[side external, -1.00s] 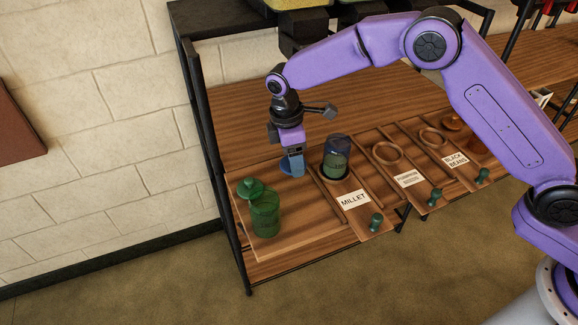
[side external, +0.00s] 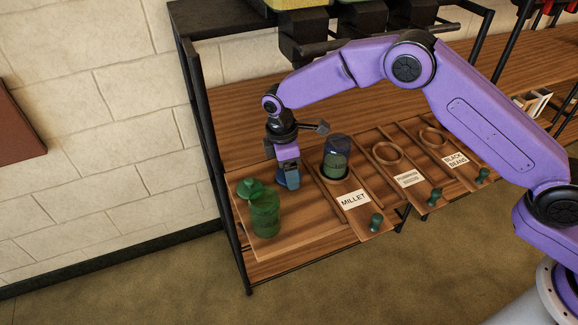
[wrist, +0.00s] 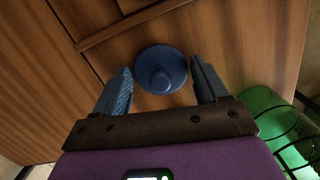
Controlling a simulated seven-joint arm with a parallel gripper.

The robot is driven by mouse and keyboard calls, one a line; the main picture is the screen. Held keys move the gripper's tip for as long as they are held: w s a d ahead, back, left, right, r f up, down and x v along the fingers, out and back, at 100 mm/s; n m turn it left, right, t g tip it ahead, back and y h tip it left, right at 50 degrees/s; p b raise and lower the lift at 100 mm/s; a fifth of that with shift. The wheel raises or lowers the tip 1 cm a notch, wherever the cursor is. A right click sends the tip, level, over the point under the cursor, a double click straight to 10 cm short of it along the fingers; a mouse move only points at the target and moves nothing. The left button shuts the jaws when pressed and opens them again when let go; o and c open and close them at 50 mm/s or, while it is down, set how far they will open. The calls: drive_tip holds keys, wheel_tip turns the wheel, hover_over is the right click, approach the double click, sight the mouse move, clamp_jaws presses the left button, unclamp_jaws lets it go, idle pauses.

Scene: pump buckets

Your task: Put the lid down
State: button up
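A round blue lid (wrist: 162,70) with a knob lies on the wooden tray in the wrist view, knob towards the camera. My gripper (wrist: 163,84) is open, with one finger on each side of the lid and a visible gap to both. In the side view my gripper (side external: 289,182) is low over the tray (side external: 305,232), and its fingers mostly hide the lid. A clear green jar (side external: 265,215) stands to the left of it, with a green lid-like piece (side external: 250,189) at its top left. A jar with a dark blue upper part (side external: 337,157) stands in the MILLET ring.
Wooden slots labelled MILLET (side external: 353,200), pumpkin and BLACK BEANS (side external: 456,161) run to the right, with green knobs in front. Dark dispensers (side external: 303,35) hang above. The tray's front part is bare.

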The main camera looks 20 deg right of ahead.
sight(283, 176)
drive_tip(key=shift+o, duration=1)
wheel_tip(283, 176, up, 12)
drive_tip(key=a, duration=0.1)
drive_tip(key=shift+w+a+r, duration=0.15)
drive_tip(key=shift+a, duration=0.1)
